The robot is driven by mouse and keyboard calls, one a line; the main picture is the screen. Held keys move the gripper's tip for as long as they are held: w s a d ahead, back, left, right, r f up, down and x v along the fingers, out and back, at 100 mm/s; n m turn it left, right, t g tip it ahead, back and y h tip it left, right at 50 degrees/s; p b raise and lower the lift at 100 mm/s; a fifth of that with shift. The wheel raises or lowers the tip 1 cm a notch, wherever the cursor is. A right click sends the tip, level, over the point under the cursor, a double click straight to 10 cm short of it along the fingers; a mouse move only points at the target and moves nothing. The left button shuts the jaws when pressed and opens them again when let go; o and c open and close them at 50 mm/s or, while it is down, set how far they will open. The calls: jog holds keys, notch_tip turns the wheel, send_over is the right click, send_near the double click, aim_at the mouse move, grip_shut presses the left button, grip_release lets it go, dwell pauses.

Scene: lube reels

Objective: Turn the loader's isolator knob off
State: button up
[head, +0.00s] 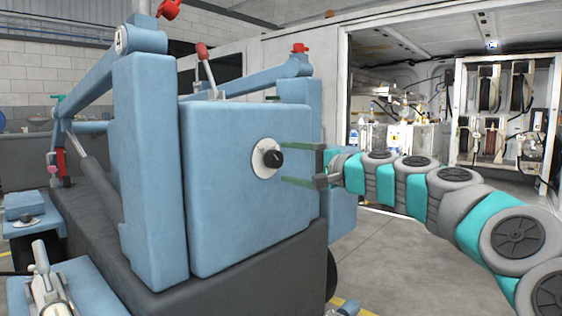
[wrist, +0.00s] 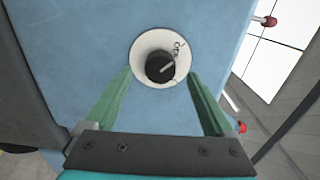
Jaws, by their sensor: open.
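The isolator knob (head: 273,159) is a black round knob on a white disc (head: 258,165), set in the blue rear panel of the loader (head: 225,190). In the wrist view the knob (wrist: 160,67) sits on its white disc (wrist: 141,48); a pale pointer line on it points to the upper right.
The loader's blue lift arms (head: 150,160) rise left of the panel. Red-topped levers (head: 205,62) stand above it. An open service van with reels (head: 489,88) is behind at right. Grey floor (head: 400,255) is clear at lower right.

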jog(key=v, duration=0.3)
jog(key=shift+s+d, duration=0.2)
jog(key=shift+s, duration=0.05)
jog(key=shift+s, duration=0.1)
jog(key=s+a+f+n+g+h, duration=0.2)
jog(key=s+f+n+g+h, duration=0.15)
jog(key=s+f, duration=0.7)
jog(key=s+a+f+n+g+h, duration=0.2)
jog(key=s+a+f+n+g, duration=0.15)
jog(key=s+f, duration=0.75)
jog(key=s+d+f+g+h, duration=0.35)
jog(key=s+d+f, duration=0.6)
jog(key=s, duration=0.35)
jog(key=s+d+f+g+h, duration=0.3)
jog(key=s+d+f+h, duration=0.2)
jog(key=s+d+f, duration=0.55)
notch_tip(320, 180, up, 14)
jog(key=s+p, duration=0.1)
jog(key=p, duration=1.1)
jog(key=shift+r+t+p, duration=0.25)
jog(key=shift+t+p, duration=0.1)
jog(key=shift+p, duration=0.05)
